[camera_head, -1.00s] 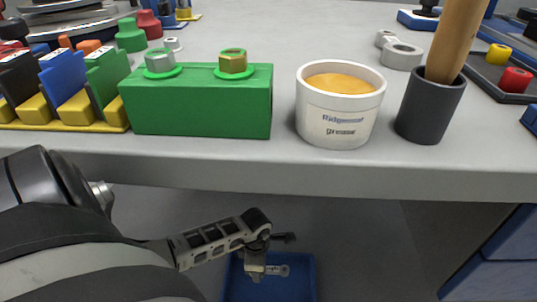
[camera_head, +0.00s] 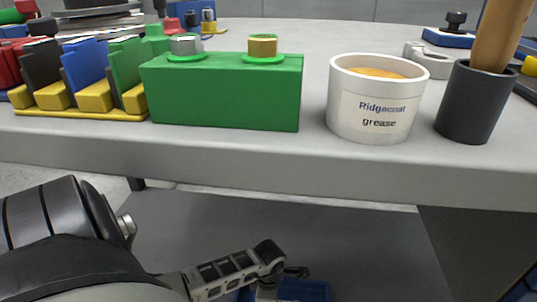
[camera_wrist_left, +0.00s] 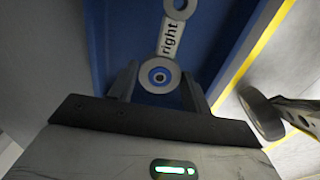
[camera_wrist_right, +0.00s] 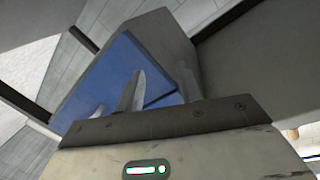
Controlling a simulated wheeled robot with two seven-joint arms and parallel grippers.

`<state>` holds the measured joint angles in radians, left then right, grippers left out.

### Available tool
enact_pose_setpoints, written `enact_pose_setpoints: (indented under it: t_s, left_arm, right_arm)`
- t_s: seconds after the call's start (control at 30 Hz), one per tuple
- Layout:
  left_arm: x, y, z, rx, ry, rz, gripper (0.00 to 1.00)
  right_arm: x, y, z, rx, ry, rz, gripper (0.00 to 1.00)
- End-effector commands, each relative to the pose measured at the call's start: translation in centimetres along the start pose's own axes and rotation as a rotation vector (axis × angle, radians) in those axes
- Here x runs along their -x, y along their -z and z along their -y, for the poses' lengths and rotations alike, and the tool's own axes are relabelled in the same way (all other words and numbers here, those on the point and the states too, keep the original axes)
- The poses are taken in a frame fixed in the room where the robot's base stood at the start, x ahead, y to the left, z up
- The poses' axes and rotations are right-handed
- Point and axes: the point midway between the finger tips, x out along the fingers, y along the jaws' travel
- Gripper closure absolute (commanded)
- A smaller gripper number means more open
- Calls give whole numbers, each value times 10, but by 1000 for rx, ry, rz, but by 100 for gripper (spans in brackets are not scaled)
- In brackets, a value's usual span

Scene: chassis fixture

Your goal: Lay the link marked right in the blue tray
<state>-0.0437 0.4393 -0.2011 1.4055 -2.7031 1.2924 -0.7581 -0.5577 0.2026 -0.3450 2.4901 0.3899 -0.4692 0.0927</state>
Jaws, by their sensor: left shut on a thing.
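The link marked right (camera_wrist_left: 170,45) is a pale bar with a ring at each end, its label readable in the left wrist view. My left gripper (camera_wrist_left: 159,82) is shut on its near ring, and the link extends away over the blue tray (camera_wrist_left: 112,40). In the head view the tray (camera_head: 308,288) shows low at the bottom edge, below the table. My left gripper (camera_head: 268,290) is partly cut off there, and the link cannot be made out. My right gripper (camera_wrist_right: 160,82) is open and empty, in front of a blue surface.
The grey table (camera_head: 230,160) stands above my left gripper. On it are a green block (camera_head: 225,95), a grease tub (camera_head: 370,105), a dark cup (camera_head: 470,105) with a wooden handle, and a yellow rack (camera_head: 80,108). A yellow floor line (camera_wrist_left: 255,50) runs beside the tray.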

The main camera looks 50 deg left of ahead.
Motion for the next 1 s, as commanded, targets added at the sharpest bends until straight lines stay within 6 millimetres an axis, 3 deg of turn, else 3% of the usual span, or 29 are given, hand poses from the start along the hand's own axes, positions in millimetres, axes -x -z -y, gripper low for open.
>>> enact_pose_setpoints:
  t_s: [1.0]
  left_arm:
    - [-33,0,-1,0,-2,1,75]
  right_arm:
    - [-3,-30,-14,8,-4,15,64]
